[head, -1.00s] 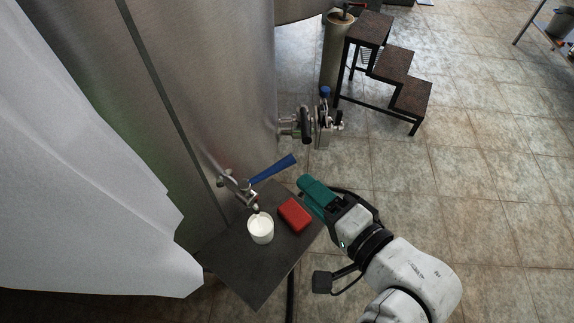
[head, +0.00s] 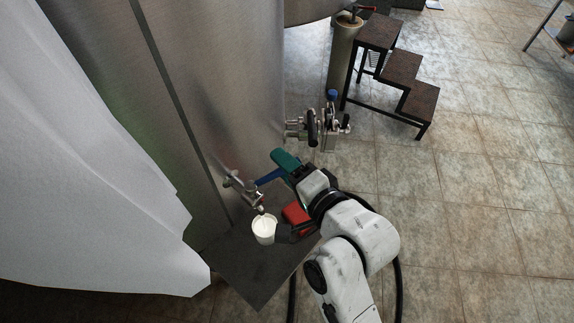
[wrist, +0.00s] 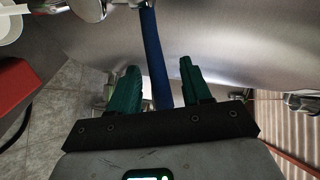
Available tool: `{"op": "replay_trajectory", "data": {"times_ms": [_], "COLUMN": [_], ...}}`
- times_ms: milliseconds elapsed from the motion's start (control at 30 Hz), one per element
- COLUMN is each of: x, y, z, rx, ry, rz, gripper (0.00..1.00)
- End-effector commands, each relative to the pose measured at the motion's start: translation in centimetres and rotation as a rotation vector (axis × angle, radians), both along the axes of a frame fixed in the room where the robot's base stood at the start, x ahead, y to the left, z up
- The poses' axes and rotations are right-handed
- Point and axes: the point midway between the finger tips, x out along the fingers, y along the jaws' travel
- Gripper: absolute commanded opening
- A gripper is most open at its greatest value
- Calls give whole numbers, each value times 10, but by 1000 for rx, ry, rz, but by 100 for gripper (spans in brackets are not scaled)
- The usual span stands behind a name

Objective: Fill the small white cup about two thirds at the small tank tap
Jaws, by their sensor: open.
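The small white cup (head: 264,231) stands upright on the dark shelf under the small tank tap (head: 246,190). Its inside looks pale cream; I cannot read the level. It also shows at the upper left of the wrist view (wrist: 10,28). There a white streak (wrist: 42,8) joins the tap (wrist: 88,8) and the cup, looking like a pouring stream. The tap's blue lever (head: 268,177) points right. My gripper (head: 283,160) with green fingers is at the lever's end. In the wrist view my open fingers (wrist: 157,88) stand either side of the blue lever (wrist: 154,60), apparently not clamping it.
A red block (head: 296,214) lies on the dark shelf (head: 250,270) right of the cup, partly behind my arm. A larger valve (head: 318,127) sticks out of the tank farther back. A white curtain (head: 90,180) hangs left. Black steps (head: 400,70) stand on the tiled floor.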

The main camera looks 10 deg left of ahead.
Motion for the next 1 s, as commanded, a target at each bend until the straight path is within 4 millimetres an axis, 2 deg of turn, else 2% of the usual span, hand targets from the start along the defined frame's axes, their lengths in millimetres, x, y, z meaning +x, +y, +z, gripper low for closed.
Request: {"op": "replay_trajectory", "data": {"times_ms": [67,500,1000], "x": [0,0,2], "y": [0,0,-1], "z": [0,0,-1], "rx": [0,-1,-3], "ry": [0,1,7], "rz": [0,0,18], "gripper": [44,1,0]}}
